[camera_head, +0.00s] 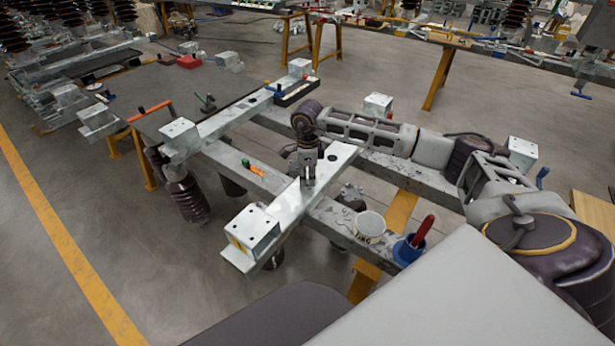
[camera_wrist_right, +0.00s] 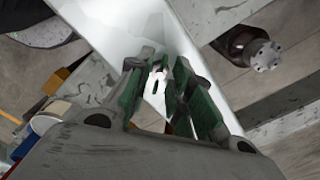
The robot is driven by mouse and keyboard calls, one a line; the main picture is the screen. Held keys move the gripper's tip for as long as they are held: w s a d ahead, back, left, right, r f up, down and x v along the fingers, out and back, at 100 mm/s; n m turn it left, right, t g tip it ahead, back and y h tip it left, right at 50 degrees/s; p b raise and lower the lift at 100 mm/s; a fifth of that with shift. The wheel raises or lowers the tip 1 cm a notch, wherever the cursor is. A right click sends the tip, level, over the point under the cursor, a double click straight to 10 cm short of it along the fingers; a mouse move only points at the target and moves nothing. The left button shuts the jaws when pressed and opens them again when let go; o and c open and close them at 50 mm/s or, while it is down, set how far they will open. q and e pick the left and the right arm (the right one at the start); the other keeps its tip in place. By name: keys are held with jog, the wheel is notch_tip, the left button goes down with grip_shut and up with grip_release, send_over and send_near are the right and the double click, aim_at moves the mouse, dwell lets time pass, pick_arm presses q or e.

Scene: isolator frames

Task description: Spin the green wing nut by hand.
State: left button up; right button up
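My right gripper (camera_head: 308,182) points down at the pale metal crossbeam (camera_head: 290,208) in the head view, its tips at or close to the beam's top. In the right wrist view its two fingers (camera_wrist_right: 166,70) have green inner pads and stand apart, with a gap between them. A bright spot and a small dark slot-like mark show in that gap; I cannot tell whether they belong to a fastener. I cannot make out a green wing nut for certain. A small green and orange item (camera_head: 252,167) lies on the beam left of the gripper. My left gripper is not in view.
A white tub (camera_head: 369,227) and a blue cup (camera_head: 408,249) with a red-handled tool (camera_head: 423,230) stand on the near beam. A metal box bracket (camera_head: 252,232) sits at the crossbeam's near end. A dark green tool (camera_head: 205,102) lies on the grey table behind.

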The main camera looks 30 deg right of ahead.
jog(key=shift+o, duration=1.2)
notch_tip(320, 180, up, 12)
jog(key=shift+f, duration=0.1)
dwell(0.5)
